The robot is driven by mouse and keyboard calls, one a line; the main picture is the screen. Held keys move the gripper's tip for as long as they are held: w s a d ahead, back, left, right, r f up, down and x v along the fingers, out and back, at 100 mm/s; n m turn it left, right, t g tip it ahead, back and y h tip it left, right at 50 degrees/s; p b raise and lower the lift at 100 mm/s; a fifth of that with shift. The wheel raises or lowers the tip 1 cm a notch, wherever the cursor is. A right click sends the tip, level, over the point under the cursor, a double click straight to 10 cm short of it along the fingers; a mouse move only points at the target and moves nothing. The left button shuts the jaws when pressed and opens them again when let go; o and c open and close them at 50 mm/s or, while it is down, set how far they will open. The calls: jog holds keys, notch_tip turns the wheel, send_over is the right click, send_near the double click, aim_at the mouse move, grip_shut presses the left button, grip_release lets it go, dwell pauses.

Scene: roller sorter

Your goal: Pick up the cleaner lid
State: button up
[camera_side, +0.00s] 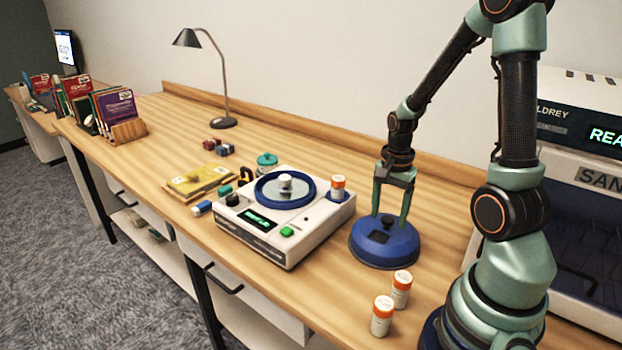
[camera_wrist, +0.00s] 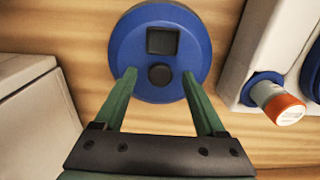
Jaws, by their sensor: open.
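A round blue unit (camera_side: 386,257) with a flat top stands on the wooden bench, right of the white machine. It is also in the wrist view (camera_wrist: 195,48), with a dark square recess and a round black knob (camera_wrist: 160,77). It appears to be the cleaner with its lid; I cannot make out a seam between them. My gripper (camera_side: 390,217) points down over it, open and empty. In the wrist view my green fingers (camera_wrist: 158,75) straddle the knob, one on each side, with gaps. Whether the fingertips touch the blue top, I cannot tell.
The white machine (camera_side: 262,242) with a blue round dish stands close to the left, an orange-capped bottle (camera_side: 337,186) on it. Two more orange-capped bottles (camera_side: 382,316) stand in front. A small teal lidded pot (camera_side: 267,161) is behind the machine. A grey-white appliance (camera_side: 600,215) is right.

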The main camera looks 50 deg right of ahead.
jog(key=shift+f, duration=0.3)
jog(key=shift+c, duration=0.3)
grip_shut()
dwell(1.0)
